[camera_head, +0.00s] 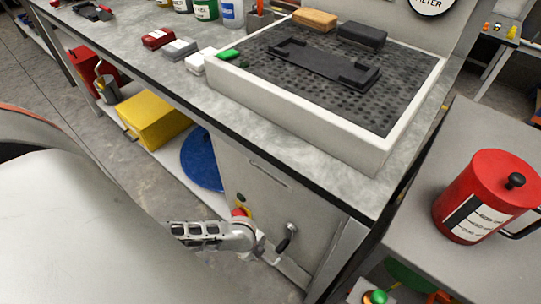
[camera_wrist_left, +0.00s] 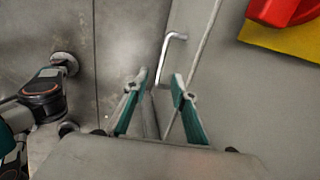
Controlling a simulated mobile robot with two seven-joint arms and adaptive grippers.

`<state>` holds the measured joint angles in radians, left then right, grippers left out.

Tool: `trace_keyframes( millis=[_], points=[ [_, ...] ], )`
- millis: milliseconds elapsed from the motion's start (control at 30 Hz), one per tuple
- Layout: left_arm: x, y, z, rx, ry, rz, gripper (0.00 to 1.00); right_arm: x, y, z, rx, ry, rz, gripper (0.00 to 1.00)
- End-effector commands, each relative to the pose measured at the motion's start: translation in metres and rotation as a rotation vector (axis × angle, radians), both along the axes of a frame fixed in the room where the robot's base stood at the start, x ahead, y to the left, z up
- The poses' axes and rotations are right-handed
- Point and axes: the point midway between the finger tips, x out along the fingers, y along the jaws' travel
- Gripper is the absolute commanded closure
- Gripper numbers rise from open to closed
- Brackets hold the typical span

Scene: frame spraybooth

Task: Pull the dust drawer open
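The cabinet front (camera_head: 262,190) under the bench is a pale grey panel. In the left wrist view a bent silver handle (camera_wrist_left: 170,50) stands out from a pale panel (camera_wrist_left: 225,90), which I take as the dust drawer's front. My right gripper is not recognisable in either view.
A yellow box (camera_head: 155,118) and a blue disc (camera_head: 201,160) are under the bench. A red canister (camera_head: 478,190) stands on the right-hand surface.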

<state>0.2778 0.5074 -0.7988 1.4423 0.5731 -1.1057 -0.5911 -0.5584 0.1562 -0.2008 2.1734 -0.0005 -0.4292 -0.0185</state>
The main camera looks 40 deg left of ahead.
Motion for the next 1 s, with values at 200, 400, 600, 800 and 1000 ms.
trace_keyframes(
  millis=[200,400,600,800,1000],
  points=[
    [0.000,0.000,-0.020,0.013,0.021,-0.018,0.74,-0.016,0.001,-0.018,0.001,0.040,0.001,0.60],
    [0.003,0.000,-0.053,0.012,0.025,-0.016,0.74,-0.029,0.008,-0.029,0.013,0.070,0.011,0.60],
    [0.010,-0.001,-0.075,0.012,0.020,-0.016,0.74,-0.014,0.012,-0.019,0.023,0.035,0.017,0.60],
    [0.016,-0.001,-0.079,0.011,0.012,-0.017,0.74,-0.004,0.013,-0.008,0.030,0.007,0.019,0.60],
    [0.017,-0.001,-0.078,0.011,0.010,-0.016,0.74,-0.003,0.014,-0.008,0.029,0.006,0.020,0.60]
  ],
)
